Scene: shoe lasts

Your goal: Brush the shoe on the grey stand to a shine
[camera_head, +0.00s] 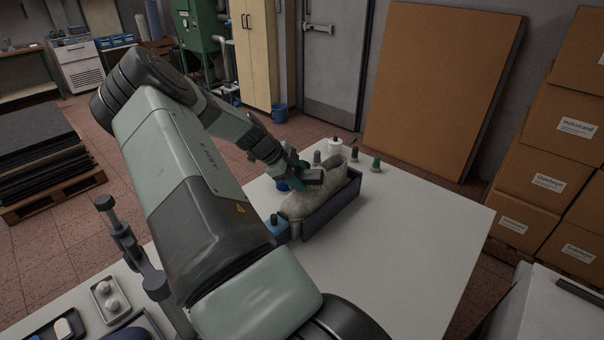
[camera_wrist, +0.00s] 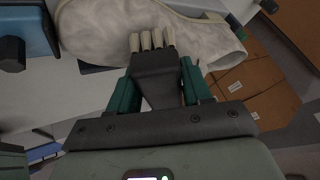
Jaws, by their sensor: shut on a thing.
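My gripper (camera_head: 292,181) is shut on a dark brush (camera_head: 314,178). In the wrist view, the brush (camera_wrist: 155,72) sits between two green fingers, with several pale bristle tufts pointing away from me. A pale, off-white shoe (camera_wrist: 110,30) lies just beyond the bristles, and they overlap it in the picture; I cannot tell if they touch it. In the head view, the shoe (camera_head: 296,207) is beside and partly behind a dark blue-grey holder (camera_head: 332,208), below the brush. A grey upright stand (camera_head: 125,238) with a post is left of my arm, with no shoe visible on it.
Small bottles (camera_head: 353,156) and a white container (camera_head: 335,146) stand behind the shoe. A blue block (camera_head: 276,228) with a dark knob is at its near left. A small tray (camera_head: 111,300) with round pale items lies at left. The white table (camera_head: 420,235) is clear on the right.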

